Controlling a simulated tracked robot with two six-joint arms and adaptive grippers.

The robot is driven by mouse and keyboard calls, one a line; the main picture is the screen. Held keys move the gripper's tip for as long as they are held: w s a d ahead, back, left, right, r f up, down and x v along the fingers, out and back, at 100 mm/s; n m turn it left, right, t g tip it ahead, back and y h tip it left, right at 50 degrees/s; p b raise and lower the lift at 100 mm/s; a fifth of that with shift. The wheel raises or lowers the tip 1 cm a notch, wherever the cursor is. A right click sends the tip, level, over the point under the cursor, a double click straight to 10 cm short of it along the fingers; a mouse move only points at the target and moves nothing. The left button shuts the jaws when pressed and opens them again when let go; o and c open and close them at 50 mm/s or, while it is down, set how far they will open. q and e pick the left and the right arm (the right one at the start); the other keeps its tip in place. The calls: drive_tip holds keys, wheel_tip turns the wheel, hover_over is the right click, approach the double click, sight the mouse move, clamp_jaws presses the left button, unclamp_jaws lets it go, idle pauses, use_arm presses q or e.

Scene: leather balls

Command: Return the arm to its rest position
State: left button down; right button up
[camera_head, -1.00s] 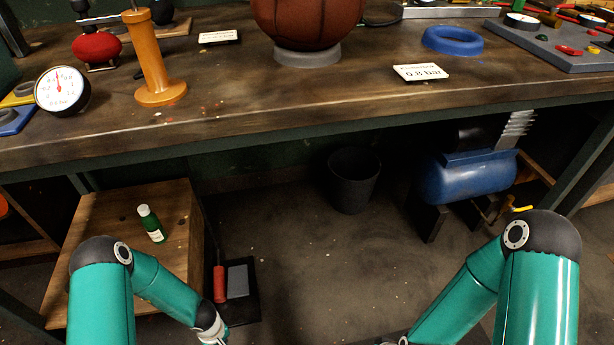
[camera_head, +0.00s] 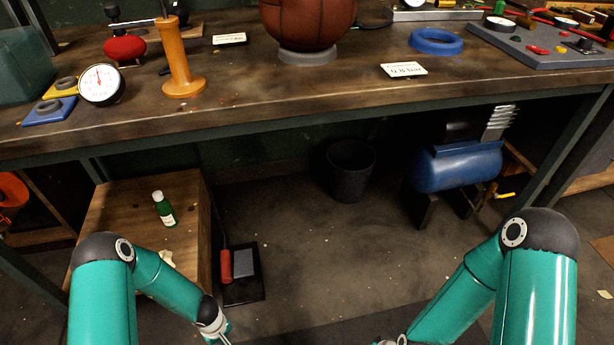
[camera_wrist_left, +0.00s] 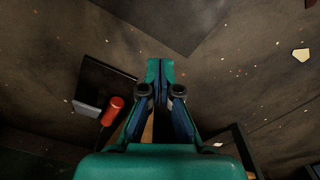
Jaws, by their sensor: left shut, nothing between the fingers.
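My left arm (camera_head: 165,283) comes in from the lower left of the head view, bent and hanging low in front of the bench. My left gripper shows in the left wrist view (camera_wrist_left: 160,70); its fingers are together with nothing between them, above the floor. In the head view its fingers run off the bottom edge.
The workbench (camera_head: 330,95) carries a leather ball (camera_head: 308,22) on a grey ring, a pump (camera_head: 178,60), a gauge (camera_head: 101,85) and a blue ring (camera_head: 436,41). Below are a wooden box with a green bottle (camera_head: 164,209), a bin (camera_head: 350,170) and a blue tank (camera_head: 457,167).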

use_arm(q)
drive_tip(key=s+d+r+m+t+h+p, duration=0.1)
drive_tip(key=d+r+m+p, duration=0.15)
drive_tip(key=r+p, duration=1.05)
drive_tip(key=d+r+m+p, duration=0.25)
drive_tip(key=r+p, duration=0.75)
drive_tip(key=r, duration=0.8)
drive_tip(key=s+d+r+m+h+p, duration=0.1)
drive_tip(key=s+d+r+h+p, duration=0.2)
drive_tip(key=s+d+r+p, duration=0.3)
drive_tip(key=shift+s+d+r+m+g, duration=0.4)
drive_tip(key=shift+s+r, duration=0.8)
drive_tip(key=shift+r, duration=1.25)
drive_tip(key=shift+d, duration=0.1)
